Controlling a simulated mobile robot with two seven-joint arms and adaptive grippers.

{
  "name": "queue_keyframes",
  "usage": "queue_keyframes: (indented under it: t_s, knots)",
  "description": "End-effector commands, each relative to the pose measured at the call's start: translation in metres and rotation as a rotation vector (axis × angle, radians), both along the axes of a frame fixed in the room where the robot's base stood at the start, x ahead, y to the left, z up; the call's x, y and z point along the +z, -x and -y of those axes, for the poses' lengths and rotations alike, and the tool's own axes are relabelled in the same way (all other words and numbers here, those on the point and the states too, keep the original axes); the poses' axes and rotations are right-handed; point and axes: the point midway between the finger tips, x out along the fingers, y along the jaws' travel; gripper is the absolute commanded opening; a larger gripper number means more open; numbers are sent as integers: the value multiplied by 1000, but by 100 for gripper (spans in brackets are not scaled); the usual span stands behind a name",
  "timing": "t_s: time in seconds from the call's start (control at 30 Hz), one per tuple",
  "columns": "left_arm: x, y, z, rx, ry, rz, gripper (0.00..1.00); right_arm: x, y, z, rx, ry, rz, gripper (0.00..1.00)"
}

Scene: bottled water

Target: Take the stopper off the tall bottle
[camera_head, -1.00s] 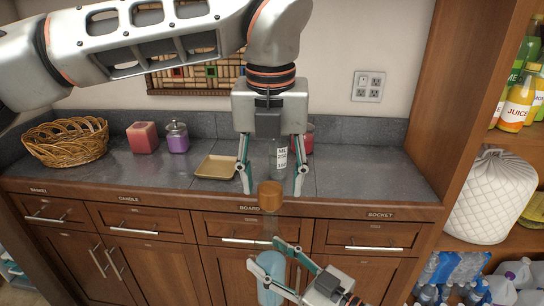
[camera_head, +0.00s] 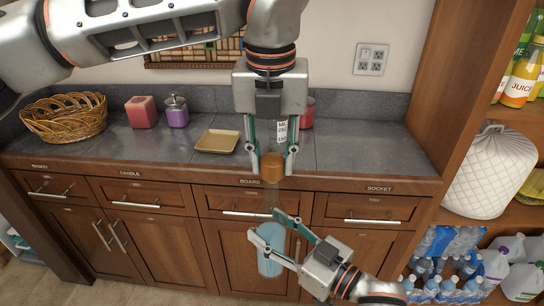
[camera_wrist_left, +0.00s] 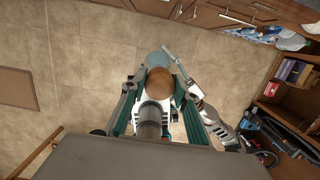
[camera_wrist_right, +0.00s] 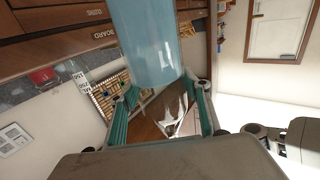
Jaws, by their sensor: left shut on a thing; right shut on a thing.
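The tall bottle (camera_head: 269,262) is a see-through vessel with a light blue body, held upright in front of the drawers. Its round orange-brown stopper (camera_head: 272,167) is above it, in line with its top; the clear part between is faint, so I cannot tell whether they touch. My left gripper (camera_head: 273,170) points down, shut on the stopper from both sides. The stopper (camera_wrist_left: 158,82) also shows between its fingers in the left wrist view. My right gripper (camera_head: 264,223) comes from the lower right, shut on the bottle, whose blue body (camera_wrist_right: 152,40) fills the top of the right wrist view.
Shelves at right hold juice (camera_head: 520,85) and water bottles (camera_head: 450,285).

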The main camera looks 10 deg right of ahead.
Motion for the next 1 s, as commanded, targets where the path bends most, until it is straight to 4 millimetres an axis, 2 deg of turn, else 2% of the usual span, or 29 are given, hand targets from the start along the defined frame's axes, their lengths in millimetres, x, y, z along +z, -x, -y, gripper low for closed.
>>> queue_keyframes:
  t_s: [0.57, 1.0]
  knots:
    - [1, 1, 1, -3, 2, 1, 4, 3, 0, -1, 2, -2, 7, 0]
    - [15, 0, 1, 0, 1, 2, 4, 3, 0, -1, 1, -2, 5, 0]
